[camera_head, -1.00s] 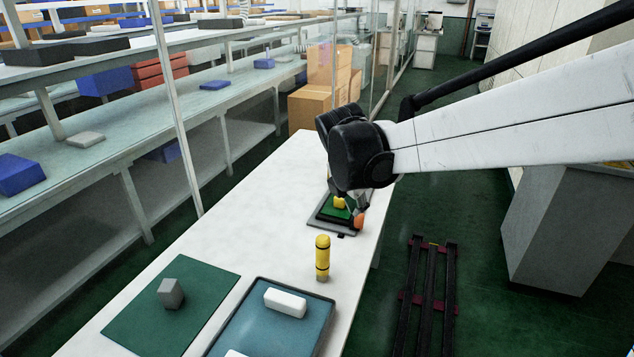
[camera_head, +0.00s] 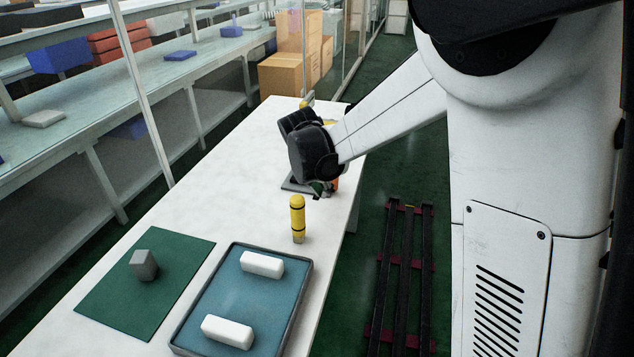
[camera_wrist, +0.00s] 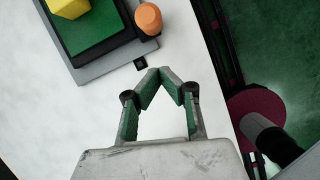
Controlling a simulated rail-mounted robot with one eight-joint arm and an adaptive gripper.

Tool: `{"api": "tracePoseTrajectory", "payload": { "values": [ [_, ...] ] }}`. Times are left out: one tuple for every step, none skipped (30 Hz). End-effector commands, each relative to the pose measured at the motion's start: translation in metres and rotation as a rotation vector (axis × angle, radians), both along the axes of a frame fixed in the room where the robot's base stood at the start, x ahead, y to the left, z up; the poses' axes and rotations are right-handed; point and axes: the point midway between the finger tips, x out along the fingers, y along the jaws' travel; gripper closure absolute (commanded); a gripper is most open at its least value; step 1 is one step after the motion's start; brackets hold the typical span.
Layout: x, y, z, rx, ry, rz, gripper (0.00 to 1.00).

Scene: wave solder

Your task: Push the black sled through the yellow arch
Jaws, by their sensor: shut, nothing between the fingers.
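In the head view my gripper (camera_head: 322,191) and wrist hide most of the sled. A yellow bit behind the wrist (camera_head: 305,103) may be the arch; most of it is hidden.
A blue tray (camera_head: 241,300) with white blocks and a green mat (camera_head: 140,300) with a grey block (camera_head: 144,265) lie at the near end. The table's left middle is clear.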

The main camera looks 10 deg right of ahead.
Motion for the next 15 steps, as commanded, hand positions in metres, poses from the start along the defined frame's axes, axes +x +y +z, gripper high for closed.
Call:
{"api": "tracePoseTrajectory", "payload": {
  "values": [
    [0.007, -0.007, 0.001, 0.0, 0.0, -0.004, 1.0],
    [0.01, -0.01, 0.002, 0.0, 0.0, -0.004, 1.0],
    [0.014, -0.014, 0.002, 0.0, 0.0, -0.003, 1.0],
    [0.016, -0.016, 0.002, 0.0, 0.0, -0.003, 1.0],
    [0.018, -0.018, 0.002, 0.0, 0.0, -0.003, 1.0],
    [0.021, -0.02, 0.002, 0.001, 0.001, -0.003, 1.0],
    [0.023, -0.022, 0.002, 0.0, 0.0, -0.003, 1.0],
    [0.024, -0.023, 0.002, 0.0, 0.0, -0.003, 1.0],
    [0.026, -0.025, 0.002, 0.0, 0.0, -0.003, 1.0],
    [0.026, -0.025, 0.002, 0.0, 0.0, -0.002, 1.0],
    [0.027, -0.026, 0.003, 0.0, 0.0, -0.002, 1.0],
    [0.028, -0.026, 0.003, 0.0, 0.0, -0.002, 1.0],
    [0.028, -0.026, 0.003, 0.0, 0.0, -0.001, 1.0],
    [0.028, -0.027, 0.003, 0.0, 0.0, -0.001, 1.0],
    [0.028, -0.027, 0.003, 0.0, 0.0, -0.001, 1.0]
  ]
}}
